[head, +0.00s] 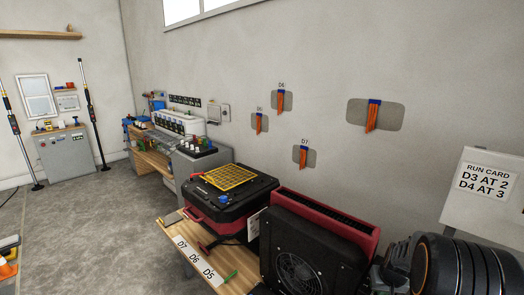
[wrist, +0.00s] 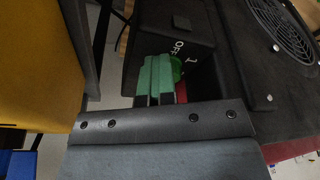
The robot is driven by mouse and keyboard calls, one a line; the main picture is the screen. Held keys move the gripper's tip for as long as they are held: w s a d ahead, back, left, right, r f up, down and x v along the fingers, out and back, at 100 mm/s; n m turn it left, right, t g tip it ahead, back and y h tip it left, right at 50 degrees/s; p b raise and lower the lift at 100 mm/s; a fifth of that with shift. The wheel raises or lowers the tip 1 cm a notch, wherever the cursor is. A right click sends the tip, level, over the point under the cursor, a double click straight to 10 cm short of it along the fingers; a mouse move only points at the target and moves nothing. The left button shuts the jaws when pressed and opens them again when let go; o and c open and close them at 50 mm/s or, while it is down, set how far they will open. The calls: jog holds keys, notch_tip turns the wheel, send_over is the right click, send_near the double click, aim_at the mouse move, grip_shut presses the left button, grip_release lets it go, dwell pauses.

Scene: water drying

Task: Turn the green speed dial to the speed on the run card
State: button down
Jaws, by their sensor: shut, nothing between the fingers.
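The green speed dial (wrist: 177,68) shows in the wrist view on a black panel, partly hidden behind my fingers. White marks "OFF" and "1" (wrist: 186,50) are printed beside it; other marks and its pointer are not readable. My gripper (wrist: 154,72), with teal finger pads, is shut and empty at the dial's left edge. Whether it touches the dial cannot be told. The run card (head: 488,180) in the head view reads "D3 AT 2, D4 AT 3". The dial and my gripper are not visible in the head view.
A black and red fan unit (head: 318,240) stands at front right; its grille (wrist: 285,28) fills the wrist view's upper right. Left of it is a red-black machine with a yellow grid (head: 230,177). A wooden bench (head: 178,228) carries D7, D6, D5 labels. Open floor lies left.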

jog(key=shift+s+a+f, duration=0.1)
jog(key=shift+a+f, duration=0.45)
jog(key=shift+a, duration=0.2)
jog(key=shift+s+a+b, duration=0.1)
jog(key=shift+s+b, duration=0.15)
jog(key=shift+b, duration=0.1)
jog(key=shift+r, duration=0.1)
jog(key=r+p, duration=0.2)
jog(key=r, duration=0.1)
jog(key=r+p, duration=0.2)
jog(key=r, duration=0.1)
jog(key=shift+w+d+r, duration=0.15)
jog(key=shift+d+r, duration=0.05)
